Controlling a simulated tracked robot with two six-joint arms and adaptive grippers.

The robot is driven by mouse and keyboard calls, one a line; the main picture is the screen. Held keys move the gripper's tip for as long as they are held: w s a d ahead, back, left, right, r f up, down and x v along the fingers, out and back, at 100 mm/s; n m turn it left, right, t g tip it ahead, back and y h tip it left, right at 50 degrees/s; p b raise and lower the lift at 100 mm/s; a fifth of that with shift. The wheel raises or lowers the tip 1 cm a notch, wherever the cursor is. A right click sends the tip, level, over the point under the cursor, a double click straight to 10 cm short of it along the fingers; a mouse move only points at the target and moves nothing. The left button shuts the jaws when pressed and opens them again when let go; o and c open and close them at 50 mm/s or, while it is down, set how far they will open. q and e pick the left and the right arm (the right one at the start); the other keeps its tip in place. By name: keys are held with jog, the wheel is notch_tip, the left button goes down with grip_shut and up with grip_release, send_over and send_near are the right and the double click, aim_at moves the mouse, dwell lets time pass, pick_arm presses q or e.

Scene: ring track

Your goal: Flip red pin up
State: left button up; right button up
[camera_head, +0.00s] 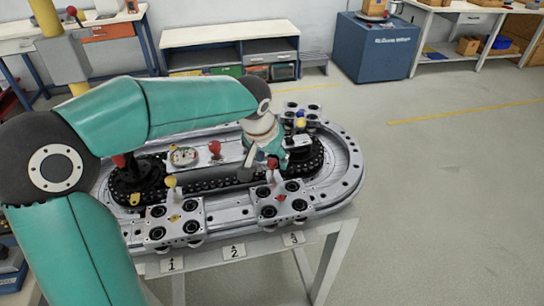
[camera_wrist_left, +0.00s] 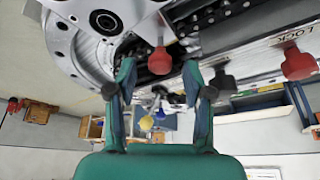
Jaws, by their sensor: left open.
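The teal left arm reaches from the left over the ring track (camera_head: 345,190). My left gripper (camera_head: 258,171) is open, low over the near side of the track. A red-topped pin (camera_head: 272,163) shows at its fingertips, above the front right carriage (camera_head: 268,212). In the left wrist view, the open gripper (camera_wrist_left: 159,92) has a red knob (camera_wrist_left: 160,60) ahead of the gap between its fingers, apart from both. Another red knob (camera_wrist_left: 298,62) is at the right, near the word LOCK. The right gripper is not in view.
A red knob (camera_head: 215,147) stands on the track's middle panel beside a round gauge (camera_head: 183,156). A yellow-topped pin (camera_head: 171,182) stands on the front left carriage (camera_head: 158,232). Yellow and blue knobs (camera_head: 300,119) show at the back. The floor at the right is clear.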

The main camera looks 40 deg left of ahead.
pick_arm(q)
jog(key=v, duration=1.1)
jog(key=shift+r, duration=0.45)
jog(key=shift+d, duration=0.1)
